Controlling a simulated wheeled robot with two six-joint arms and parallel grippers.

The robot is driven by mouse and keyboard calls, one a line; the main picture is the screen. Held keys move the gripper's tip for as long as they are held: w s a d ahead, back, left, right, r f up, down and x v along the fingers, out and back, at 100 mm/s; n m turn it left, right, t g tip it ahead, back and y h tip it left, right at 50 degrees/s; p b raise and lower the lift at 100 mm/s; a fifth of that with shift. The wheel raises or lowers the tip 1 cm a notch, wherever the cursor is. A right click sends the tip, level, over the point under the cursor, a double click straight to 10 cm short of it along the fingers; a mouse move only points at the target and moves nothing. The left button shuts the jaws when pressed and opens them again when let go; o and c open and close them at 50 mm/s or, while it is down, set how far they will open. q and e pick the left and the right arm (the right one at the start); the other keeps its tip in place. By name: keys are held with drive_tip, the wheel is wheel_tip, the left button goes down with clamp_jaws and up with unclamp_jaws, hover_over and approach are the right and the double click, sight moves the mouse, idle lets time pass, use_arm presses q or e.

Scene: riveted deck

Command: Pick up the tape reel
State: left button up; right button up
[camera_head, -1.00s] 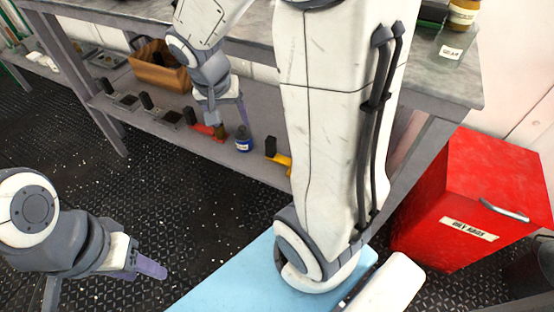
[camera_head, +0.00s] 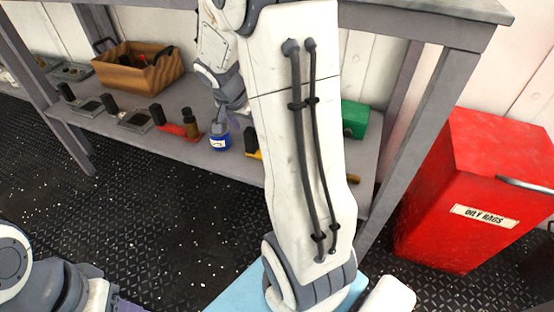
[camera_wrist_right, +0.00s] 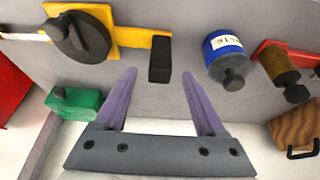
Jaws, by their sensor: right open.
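The tape reel (camera_wrist_right: 127,40) lies on the lower shelf, at the upper left of the right wrist view. It has a yellow frame, a round black disc and a black grip. In the head view this gripper (camera_head: 234,119) is over the shelf behind the blue jar, partly hidden. My left gripper (camera_head: 118,303) is cut off at the bottom left.
A wooden tote (camera_head: 138,72) stands farther left. A red bin (camera_head: 460,190) is at right.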

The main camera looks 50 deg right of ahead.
drive_tip(key=b+x, duration=0.1)
drive_tip(key=x, duration=0.2)
drive_tip(key=shift+d+f, duration=0.1)
drive_tip(key=shift+f, duration=0.25)
drive_tip(key=shift+r, duration=0.1)
clamp_jaws()
idle(0.9)
